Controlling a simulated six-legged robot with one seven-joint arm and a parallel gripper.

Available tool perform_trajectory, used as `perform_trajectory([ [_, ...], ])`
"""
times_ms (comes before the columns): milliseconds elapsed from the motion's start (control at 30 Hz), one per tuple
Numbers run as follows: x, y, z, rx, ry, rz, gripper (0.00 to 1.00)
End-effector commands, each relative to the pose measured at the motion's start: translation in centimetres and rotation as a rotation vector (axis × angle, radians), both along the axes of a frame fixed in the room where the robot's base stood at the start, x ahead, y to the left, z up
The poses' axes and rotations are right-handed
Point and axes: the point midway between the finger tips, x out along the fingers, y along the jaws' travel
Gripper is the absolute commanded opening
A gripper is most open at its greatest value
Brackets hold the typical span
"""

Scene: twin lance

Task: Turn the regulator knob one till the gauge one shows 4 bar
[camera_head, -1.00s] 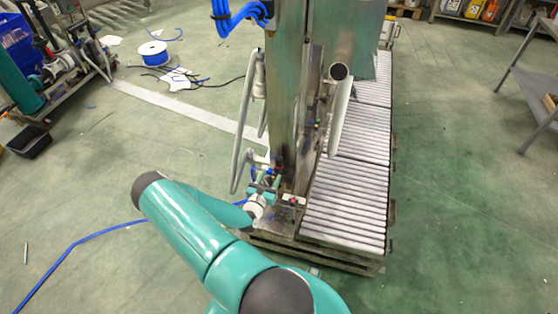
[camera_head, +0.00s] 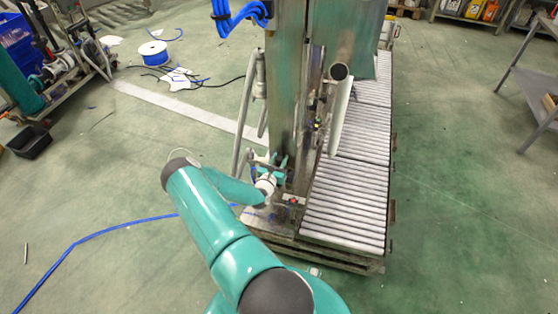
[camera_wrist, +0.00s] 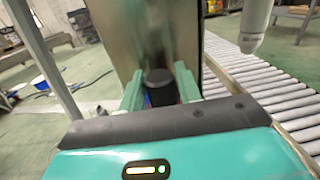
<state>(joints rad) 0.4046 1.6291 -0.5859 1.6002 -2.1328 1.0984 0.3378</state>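My gripper (camera_wrist: 159,72) is open in the wrist view, with its two green fingers spread to either side of a dark round knob (camera_wrist: 160,86). The knob stands in front of a tall metal column (camera_wrist: 160,35), with a bit of blue beside its lower part. Whether the fingers touch the knob I cannot tell. In the head view my gripper (camera_head: 277,160) is at the foot of the column (camera_head: 286,90), and the knob is too small to make out there. No gauge face can be read in either view.
A roller conveyor (camera_head: 345,200) runs along the column's right side. A bent grey pipe (camera_head: 246,115) stands on its left. A blue hose (camera_head: 110,232) lies on the floor at left. A cable reel (camera_head: 153,53) lies farther back.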

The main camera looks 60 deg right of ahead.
Motion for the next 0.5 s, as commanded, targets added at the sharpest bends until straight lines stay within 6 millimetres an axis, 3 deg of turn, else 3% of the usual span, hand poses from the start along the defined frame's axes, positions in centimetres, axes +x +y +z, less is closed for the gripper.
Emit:
perform_trajectory([
  [33, 0.01, 0.01, 0.01, 0.0, 0.0, 0.0, 0.24],
  [133, 0.01, 0.02, 0.01, 0.0, 0.0, 0.0, 0.06],
  [500, 0.13, 0.05, 0.04, -0.001, -0.003, -0.052, 0.06],
])
